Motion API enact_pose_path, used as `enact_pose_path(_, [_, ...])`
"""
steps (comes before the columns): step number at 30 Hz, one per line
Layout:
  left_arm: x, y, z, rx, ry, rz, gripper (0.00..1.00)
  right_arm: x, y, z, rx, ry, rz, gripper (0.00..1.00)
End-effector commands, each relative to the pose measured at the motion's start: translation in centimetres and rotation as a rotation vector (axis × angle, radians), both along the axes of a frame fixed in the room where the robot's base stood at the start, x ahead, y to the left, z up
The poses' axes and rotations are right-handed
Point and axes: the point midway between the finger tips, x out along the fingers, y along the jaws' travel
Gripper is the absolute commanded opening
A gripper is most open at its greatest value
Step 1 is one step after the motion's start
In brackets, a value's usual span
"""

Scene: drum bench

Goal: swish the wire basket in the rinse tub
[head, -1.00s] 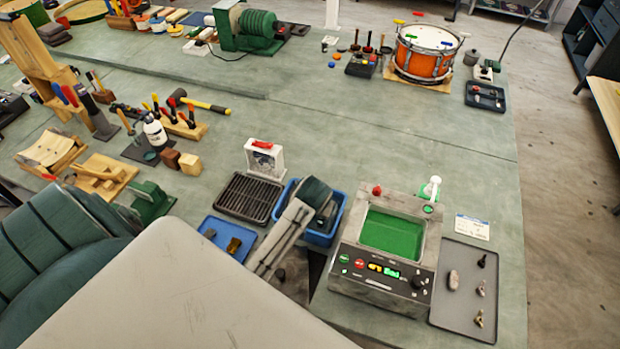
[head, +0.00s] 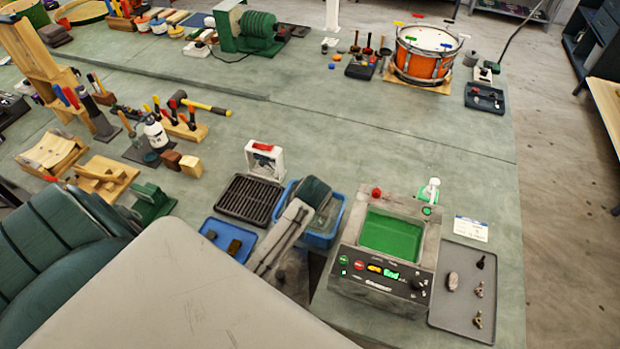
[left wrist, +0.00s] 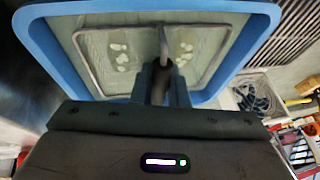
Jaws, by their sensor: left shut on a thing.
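The blue rinse tub (head: 325,238) stands between the black rack and the grey machine in the head view. It also fills the top of the left wrist view (left wrist: 48,50). My left gripper (left wrist: 160,88) is shut on the handle of the wire basket (left wrist: 164,45). The basket's wire rim lies inside the tub walls, with pale patches showing within it. In the head view my left gripper (head: 313,190) is over the tub, covering part of it and hiding its fingertips and most of the basket. My right gripper is in neither view.
A black slatted rack (head: 248,200) and a blue tray (head: 228,240) with dark blocks are left of the tub.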

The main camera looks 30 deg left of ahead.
Motion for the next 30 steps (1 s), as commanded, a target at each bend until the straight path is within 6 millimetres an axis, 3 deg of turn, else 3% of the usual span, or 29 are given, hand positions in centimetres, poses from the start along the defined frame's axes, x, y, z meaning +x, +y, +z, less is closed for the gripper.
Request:
enact_pose_path(4, [0.0, 0.0, -1.0, 0.0, 0.0, 0.0, 0.0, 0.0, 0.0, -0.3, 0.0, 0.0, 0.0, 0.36])
enact_pose_path(13, [0.0, 0.0, -1.0, 0.0, -0.001, 0.0, 0.0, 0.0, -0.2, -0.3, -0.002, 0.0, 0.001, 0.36])
enact_pose_path(30, [0.0, 0.0, 1.3, 0.001, -0.001, -0.001, 0.0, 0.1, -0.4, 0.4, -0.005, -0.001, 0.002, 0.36])
